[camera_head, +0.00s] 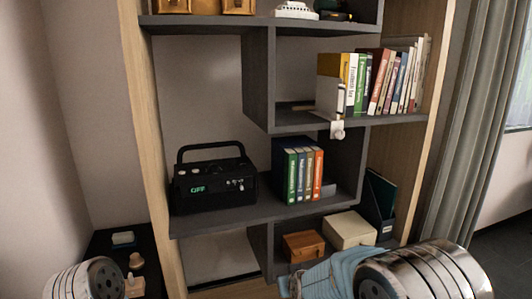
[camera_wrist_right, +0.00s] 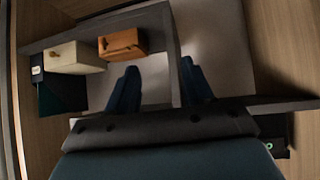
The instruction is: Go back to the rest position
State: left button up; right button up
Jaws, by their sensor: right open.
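The task names no object. My right gripper (camera_wrist_right: 158,66) shows in the right wrist view with its two dark blue fingers apart and nothing between them. It is in front of the lower part of the shelf unit. In the head view my right arm, silver and blue, comes in at the bottom right in front of the lowest shelf. Its fingertips are hard to make out there. A silver link of my left arm shows at the bottom left. My left gripper cannot be made out.
A shelf unit (camera_head: 225,219) fills the middle. It holds a black radio (camera_head: 213,187), binders (camera_head: 303,174), books (camera_head: 398,75), a brown box (camera_head: 303,246) and a cream box (camera_head: 349,231). The brown box (camera_wrist_right: 122,42) is close to my right fingers. A dark surface with small items stands left.

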jog(key=s+d+f+m+g, duration=0.1)
jog(key=s+d+f+g, duration=0.2)
jog(key=s+f, duration=0.5)
jog(key=s+d+f+m+g, duration=0.1)
jog(key=s+d+f+g, duration=0.3)
jog(key=f, duration=0.8)
jog(key=s+a+f+m+g+y, duration=0.1)
jog(key=s+f, duration=0.2)
jog(key=s, duration=0.5)
jog(key=s+a+f+m+g+y, duration=0.1)
jog(key=s+a+f, duration=0.1)
jog(key=s, duration=0.6)
jog(key=shift+s+f, duration=0.4)
jog(key=shift+f, duration=0.35)
